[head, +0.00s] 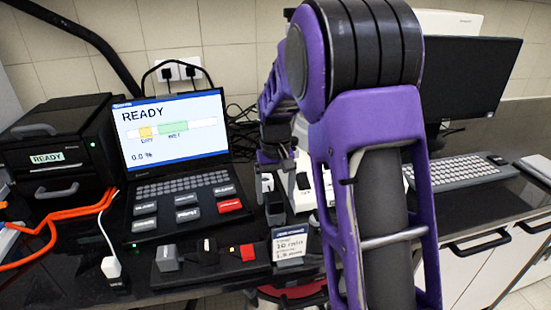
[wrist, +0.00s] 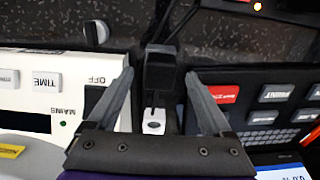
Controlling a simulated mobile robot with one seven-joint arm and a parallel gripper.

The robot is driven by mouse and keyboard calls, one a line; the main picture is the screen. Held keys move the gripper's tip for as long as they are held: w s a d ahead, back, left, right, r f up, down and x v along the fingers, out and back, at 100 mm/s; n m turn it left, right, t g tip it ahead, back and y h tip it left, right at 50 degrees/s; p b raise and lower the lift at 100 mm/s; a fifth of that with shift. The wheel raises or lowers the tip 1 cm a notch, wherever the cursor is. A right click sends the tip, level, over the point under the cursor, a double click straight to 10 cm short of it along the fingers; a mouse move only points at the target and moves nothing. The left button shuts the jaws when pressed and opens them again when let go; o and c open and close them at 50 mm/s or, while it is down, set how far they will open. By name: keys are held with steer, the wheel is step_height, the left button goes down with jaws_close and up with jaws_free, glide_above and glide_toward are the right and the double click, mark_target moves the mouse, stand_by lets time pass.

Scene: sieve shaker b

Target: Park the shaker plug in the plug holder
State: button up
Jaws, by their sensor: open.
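My gripper (head: 278,180) is in front of the shaker, left of my large purple arm link. In the wrist view my gripper (wrist: 160,75) is open, one finger on each side of a black plug-like block (wrist: 160,70) with a gap on both sides. A small white piece (wrist: 154,122) with dark marks adjoins the block, and a dark strip like a cable leads from its far end. In the head view the black block (head: 275,209) stands between the laptop and the shaker. I cannot tell plug from holder here. The shaker's white panel (wrist: 50,95) reads TIME and MAINS OFF.
The laptop (head: 175,130) reads READY. A white plug (head: 111,267) with a white cable stands at the front left. A black strip (head: 195,272) with small blocks and a label card (head: 289,245) lie in front. A keyboard (head: 458,173) and monitor (head: 480,75) are right.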

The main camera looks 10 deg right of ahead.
step_height(320, 180, up, 15)
steer(key=p, duration=0.1)
stand_by(0.4)
